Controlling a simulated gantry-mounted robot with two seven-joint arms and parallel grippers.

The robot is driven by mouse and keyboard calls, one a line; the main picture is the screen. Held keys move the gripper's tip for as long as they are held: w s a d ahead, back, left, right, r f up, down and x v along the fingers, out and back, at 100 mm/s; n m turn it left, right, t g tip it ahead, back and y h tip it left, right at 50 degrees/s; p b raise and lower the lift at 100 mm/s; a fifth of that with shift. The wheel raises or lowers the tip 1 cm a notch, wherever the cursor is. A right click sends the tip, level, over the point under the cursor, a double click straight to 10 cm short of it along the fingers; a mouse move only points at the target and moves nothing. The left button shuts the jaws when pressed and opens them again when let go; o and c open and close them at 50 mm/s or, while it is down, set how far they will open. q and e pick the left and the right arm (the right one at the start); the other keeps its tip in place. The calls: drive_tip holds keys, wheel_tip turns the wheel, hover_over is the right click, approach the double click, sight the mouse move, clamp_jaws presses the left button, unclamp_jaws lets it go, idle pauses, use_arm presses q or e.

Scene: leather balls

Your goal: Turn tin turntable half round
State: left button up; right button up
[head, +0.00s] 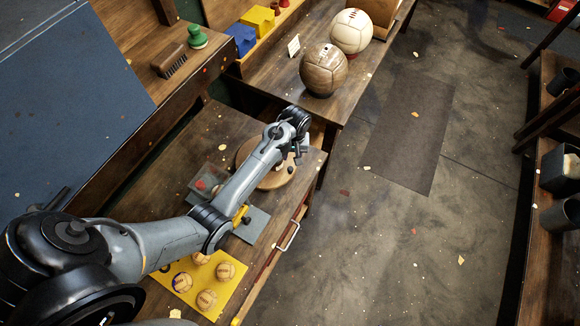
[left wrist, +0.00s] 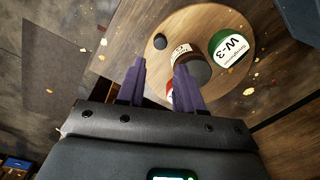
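The round wooden turntable (head: 276,180) stands on the lower bench in the head view, mostly hidden by my left arm. In the left wrist view the turntable (left wrist: 192,24) carries a green tin (left wrist: 230,48) with a white "W-3" label. A second tin (left wrist: 181,50), dark-topped with red and white on its side, is partly hidden behind a finger. A small black knob (left wrist: 160,41) sits near the rim. My left gripper (left wrist: 160,66) is open above the turntable, its purple fingers apart, with no clear contact. It also shows in the head view (head: 300,152). My right gripper is out of view.
A yellow mat (head: 222,294) with several small balls lies at the front of the lower bench. A brown ball (head: 323,69) and a cream ball (head: 351,31) stand on the back bench. A brush (head: 169,60) lies upper left.

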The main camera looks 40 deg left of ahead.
sight(290, 169)
use_arm(q)
drive_tip(key=f, duration=0.9)
drive_tip(key=shift+s+a+f, duration=0.15)
drive_tip(key=shift+s+f, duration=0.1)
drive_tip(key=shift+f, duration=0.15)
clamp_jaws()
